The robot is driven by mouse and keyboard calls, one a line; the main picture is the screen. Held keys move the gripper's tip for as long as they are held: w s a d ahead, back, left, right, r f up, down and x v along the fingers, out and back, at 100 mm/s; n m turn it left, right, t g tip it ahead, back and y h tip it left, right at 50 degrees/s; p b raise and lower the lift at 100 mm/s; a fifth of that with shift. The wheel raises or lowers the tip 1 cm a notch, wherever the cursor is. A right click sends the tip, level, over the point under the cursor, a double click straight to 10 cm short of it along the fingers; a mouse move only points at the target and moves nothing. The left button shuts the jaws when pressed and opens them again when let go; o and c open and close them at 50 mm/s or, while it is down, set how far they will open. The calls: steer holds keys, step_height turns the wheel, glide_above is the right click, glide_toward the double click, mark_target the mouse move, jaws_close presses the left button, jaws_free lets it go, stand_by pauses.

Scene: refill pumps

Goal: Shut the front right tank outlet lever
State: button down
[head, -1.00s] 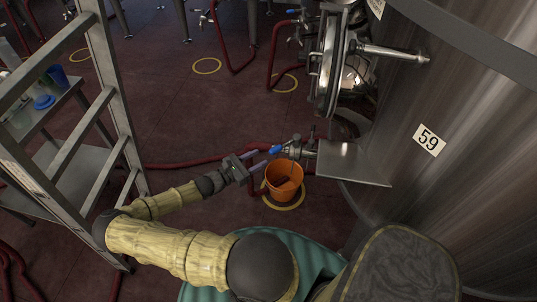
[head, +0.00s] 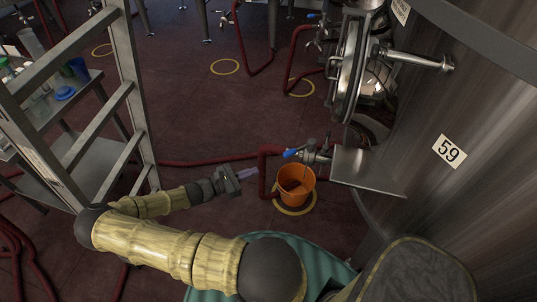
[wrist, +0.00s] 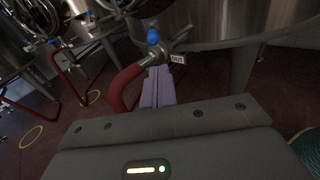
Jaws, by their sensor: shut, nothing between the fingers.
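The outlet lever has a blue handle (head: 291,153) on a metal valve (head: 312,152) low on the tank marked 59 (head: 449,151). In the wrist view the blue handle (wrist: 153,37) shows just beyond my fingertips, beside an OUT label (wrist: 178,59). The handle sticks out to the left of the valve in the head view; whether it lies open or shut I cannot tell. My gripper (head: 256,172) is shut and empty, lower left of the handle with a gap between. Its pale purple fingers (wrist: 158,76) are together and point toward the valve.
An orange bucket (head: 296,186) stands on the floor below the valve. A red hose (head: 263,170) runs by the valve and over the floor. A metal shelf plate (head: 365,171) juts from the tank at right. A rack (head: 133,95) stands at left.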

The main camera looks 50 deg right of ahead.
steer(key=a+r+m+t+y, duration=0.1)
steer(key=a+r+m+y, duration=0.1)
steer(key=a+m+y, duration=0.45)
steer(key=a+r+m+t+y, duration=0.1)
steer(key=a+r+m+y, duration=0.2)
steer(key=a, duration=0.6)
steer(key=a+r+m+t+y, duration=0.1)
steer(key=a+r+t+y, duration=0.2)
steer(key=a+r, duration=0.3)
steer(key=a+r+m+t+y, duration=0.2)
steer(key=a+r, duration=0.4)
steer(key=r, duration=0.6)
steer(key=t+y, duration=0.1)
steer(key=t, duration=0.1)
steer(key=shift+s+t, duration=0.3)
steer(key=shift+d, duration=0.1)
